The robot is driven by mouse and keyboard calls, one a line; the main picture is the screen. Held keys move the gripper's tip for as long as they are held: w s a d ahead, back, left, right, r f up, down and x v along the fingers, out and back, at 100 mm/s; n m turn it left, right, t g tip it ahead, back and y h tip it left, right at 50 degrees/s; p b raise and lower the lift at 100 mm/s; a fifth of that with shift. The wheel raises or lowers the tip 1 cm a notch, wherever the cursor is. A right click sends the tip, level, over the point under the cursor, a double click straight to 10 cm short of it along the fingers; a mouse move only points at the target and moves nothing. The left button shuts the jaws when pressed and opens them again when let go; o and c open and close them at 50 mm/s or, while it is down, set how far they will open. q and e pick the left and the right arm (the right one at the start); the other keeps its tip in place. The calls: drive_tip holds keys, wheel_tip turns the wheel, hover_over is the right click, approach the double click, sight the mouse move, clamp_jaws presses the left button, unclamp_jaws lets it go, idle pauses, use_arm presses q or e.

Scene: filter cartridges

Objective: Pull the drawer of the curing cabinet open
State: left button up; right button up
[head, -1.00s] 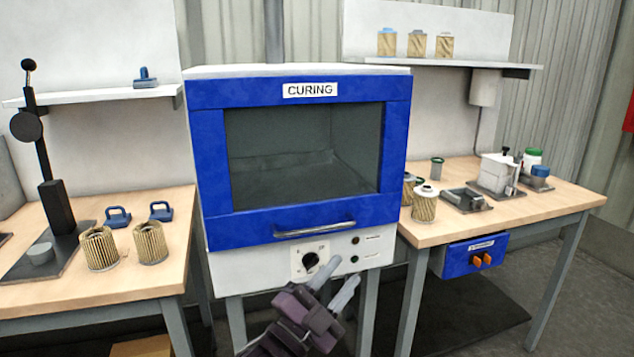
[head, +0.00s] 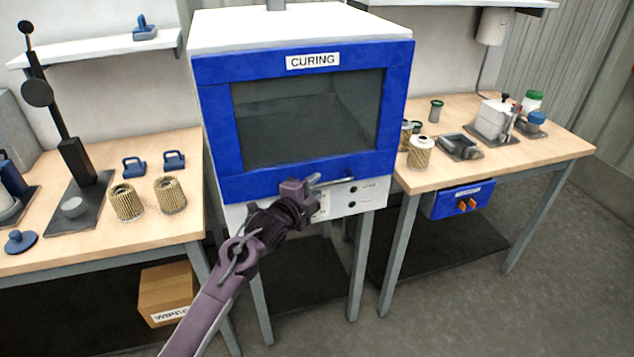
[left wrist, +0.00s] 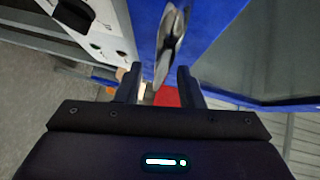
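The curing cabinet (head: 300,30) is a white and blue box with a dark window and a CURING label. Its blue drawer front (head: 240,187) sits flush with the cabinet and looks shut. The silver bar handle (head: 340,180) runs along its lower part and is partly hidden by my left gripper (head: 312,186). In the left wrist view, my left gripper (left wrist: 158,84) has its two fingers apart. The handle (left wrist: 172,40) reaches down to the gap between the fingertips, and I cannot tell whether they touch it. My right gripper is not in view.
A cardboard box (head: 165,290) stands below the left bench. The floor in front on the right is clear.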

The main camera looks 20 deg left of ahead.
use_arm(q)
drive_tip(key=shift+x, duration=0.95)
clamp_jaws()
